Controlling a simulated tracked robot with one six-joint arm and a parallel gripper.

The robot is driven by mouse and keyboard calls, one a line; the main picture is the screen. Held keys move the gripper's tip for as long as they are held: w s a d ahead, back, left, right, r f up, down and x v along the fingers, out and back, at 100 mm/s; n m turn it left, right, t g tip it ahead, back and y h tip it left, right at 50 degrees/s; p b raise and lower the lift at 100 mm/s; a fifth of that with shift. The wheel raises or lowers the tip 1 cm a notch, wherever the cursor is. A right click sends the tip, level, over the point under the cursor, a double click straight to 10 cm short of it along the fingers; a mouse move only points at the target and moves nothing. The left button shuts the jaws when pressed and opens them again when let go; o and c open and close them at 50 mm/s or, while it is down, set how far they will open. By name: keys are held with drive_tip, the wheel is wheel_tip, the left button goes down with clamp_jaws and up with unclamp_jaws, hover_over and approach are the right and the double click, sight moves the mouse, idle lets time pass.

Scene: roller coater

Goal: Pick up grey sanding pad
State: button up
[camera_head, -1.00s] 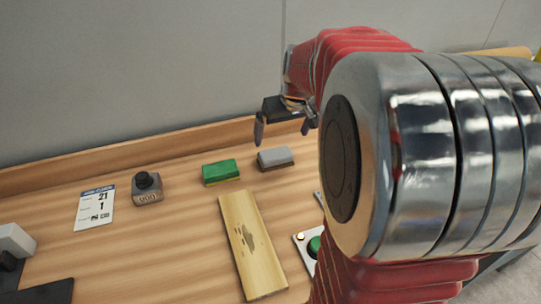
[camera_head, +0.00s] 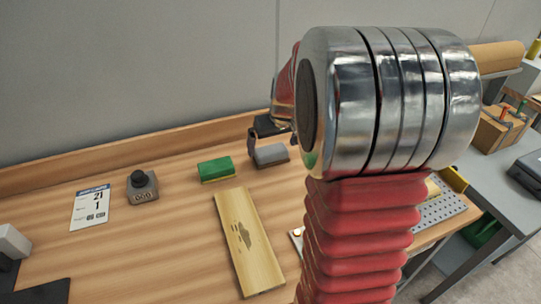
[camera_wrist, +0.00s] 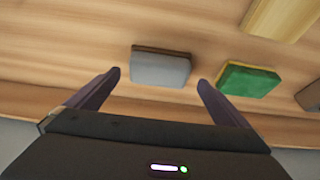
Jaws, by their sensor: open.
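The grey sanding pad (camera_head: 270,155) lies on the wooden bench near its back edge, to the right of a green and yellow sponge-like block (camera_head: 215,168). In the wrist view the grey pad (camera_wrist: 161,68) lies ahead of the fingertips, roughly midway between them. My gripper (camera_wrist: 158,78) is open, with one dark finger on each side of the pad's line and nothing held. In the head view my gripper (camera_head: 268,147) is down at the pad, with one finger at its left end. The other finger is hidden there, and I cannot tell whether either touches the pad.
The green block (camera_wrist: 247,79) sits close beside the right finger in the wrist view. A wooden board (camera_head: 248,240) lies in front of the pad. A raised wooden ledge (camera_head: 130,152) runs behind.

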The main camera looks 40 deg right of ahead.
sight(271, 150)
drive_tip(key=shift+x, duration=2.6)
drive_tip(key=shift+w+d, duration=0.1)
drive_tip(key=shift+r, duration=0.1)
drive_tip(key=c, duration=1)
wheel_tip(271, 150, up, 10)
